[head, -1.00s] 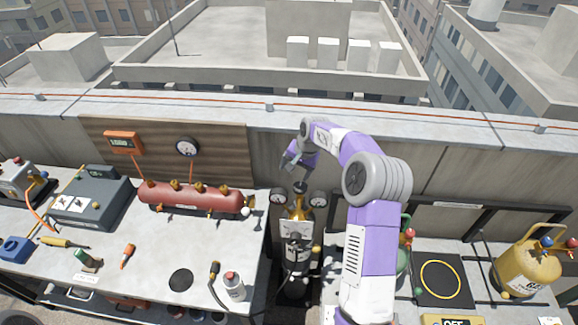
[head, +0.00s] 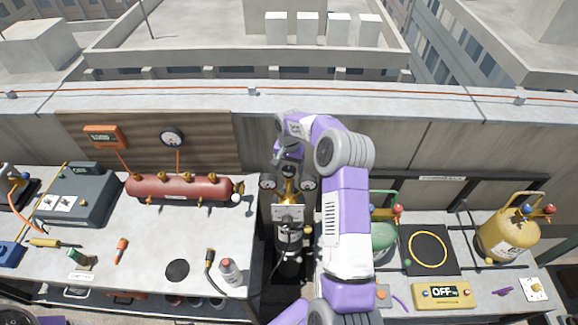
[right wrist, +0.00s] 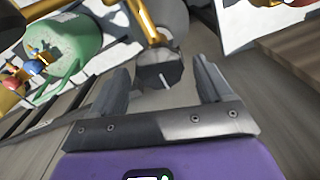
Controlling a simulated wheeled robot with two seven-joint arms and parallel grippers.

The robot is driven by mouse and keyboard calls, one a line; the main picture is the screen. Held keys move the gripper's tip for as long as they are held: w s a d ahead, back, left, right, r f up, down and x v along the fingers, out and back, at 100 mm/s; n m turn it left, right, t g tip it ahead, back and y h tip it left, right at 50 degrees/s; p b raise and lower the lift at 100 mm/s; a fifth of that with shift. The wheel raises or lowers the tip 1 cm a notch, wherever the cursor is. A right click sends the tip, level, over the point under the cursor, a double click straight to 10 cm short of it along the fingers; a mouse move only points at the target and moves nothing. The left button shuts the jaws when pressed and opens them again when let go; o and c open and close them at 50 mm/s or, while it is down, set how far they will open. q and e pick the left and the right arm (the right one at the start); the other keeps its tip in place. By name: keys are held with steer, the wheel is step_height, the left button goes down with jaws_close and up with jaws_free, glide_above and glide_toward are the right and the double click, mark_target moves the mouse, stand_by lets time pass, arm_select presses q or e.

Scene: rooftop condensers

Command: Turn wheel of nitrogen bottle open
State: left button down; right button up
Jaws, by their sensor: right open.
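The nitrogen bottle (head: 291,265) stands upright, dark with a pale label, in the gap between the two worktops. Two round gauges (head: 267,183) and brass fittings sit at its top. Its dark wheel (right wrist: 160,72), with a white mark, shows in the right wrist view between and just beyond my fingertips, with no clear contact. My right gripper (head: 288,165) reaches down over the bottle top, open and empty, and hides most of the wheel in the head view. Its spread fingers (right wrist: 160,85) also show in the right wrist view. My left gripper is not in view.
A red tank (head: 185,187) lies on the left worktop (head: 140,240). On the right worktop stand a green cylinder (head: 384,237), a yellow cylinder (head: 497,240) and a black scale (head: 430,262). A low wall (head: 400,145) runs behind.

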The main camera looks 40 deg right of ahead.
steer(key=shift+c, duration=0.4)
steer(key=c, duration=1)
steer(key=shift+o, duration=0.2)
